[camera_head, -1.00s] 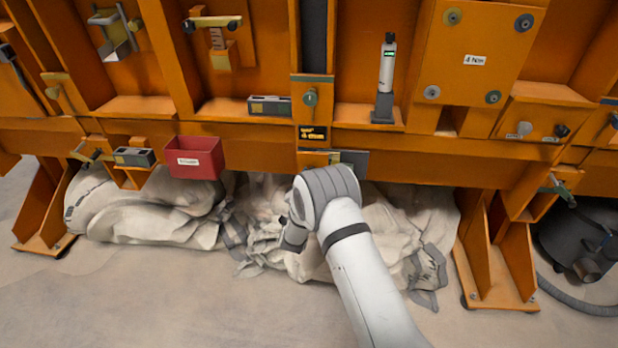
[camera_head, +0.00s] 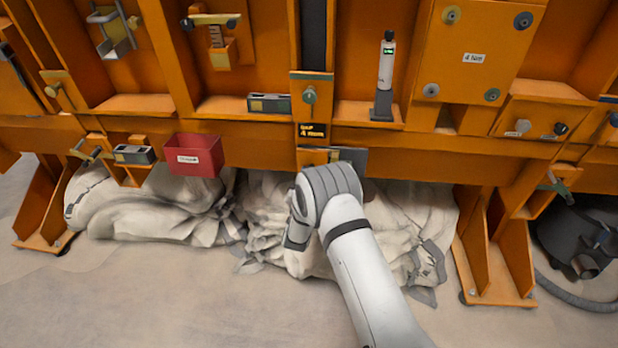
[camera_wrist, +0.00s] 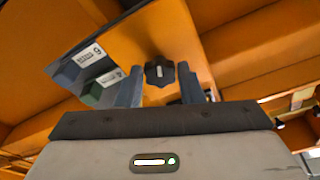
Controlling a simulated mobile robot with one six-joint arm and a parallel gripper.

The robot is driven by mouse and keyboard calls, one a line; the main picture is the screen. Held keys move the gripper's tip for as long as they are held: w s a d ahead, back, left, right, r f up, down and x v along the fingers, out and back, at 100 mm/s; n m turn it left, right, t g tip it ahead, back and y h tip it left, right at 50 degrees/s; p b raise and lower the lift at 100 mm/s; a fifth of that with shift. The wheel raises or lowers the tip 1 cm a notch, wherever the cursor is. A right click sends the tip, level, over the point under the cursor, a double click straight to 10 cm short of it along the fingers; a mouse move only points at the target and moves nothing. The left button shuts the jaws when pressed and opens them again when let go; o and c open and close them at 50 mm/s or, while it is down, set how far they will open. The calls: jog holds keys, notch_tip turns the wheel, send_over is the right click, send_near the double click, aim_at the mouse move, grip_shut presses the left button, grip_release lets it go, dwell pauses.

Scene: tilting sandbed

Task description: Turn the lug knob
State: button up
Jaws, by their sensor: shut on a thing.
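A dark lobed knob with a pale mark on its face (camera_wrist: 159,72), which looks like the lug knob, sits against the orange frame in the wrist view. My gripper (camera_wrist: 159,84) has a grey finger on each side of it and is shut on it. In the head view, my wrist and forearm cover the gripper and this knob, below the small black display (camera_head: 312,131).
Two labelled plates, one grey (camera_wrist: 88,54) and one green (camera_wrist: 101,88), lie close left of the fingers. A red bin (camera_head: 194,155) hangs left of my arm. Crumpled pale cloth (camera_head: 150,212) lies under the orange frame. A grey cylinder device (camera_head: 386,68) stands on a ledge.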

jog(key=o, duration=0.9)
jog(key=v, duration=0.8)
jog(key=shift+f+p, duration=0.1)
jog(key=shift+p, duration=0.3)
jog(key=shift+w, duration=0.1)
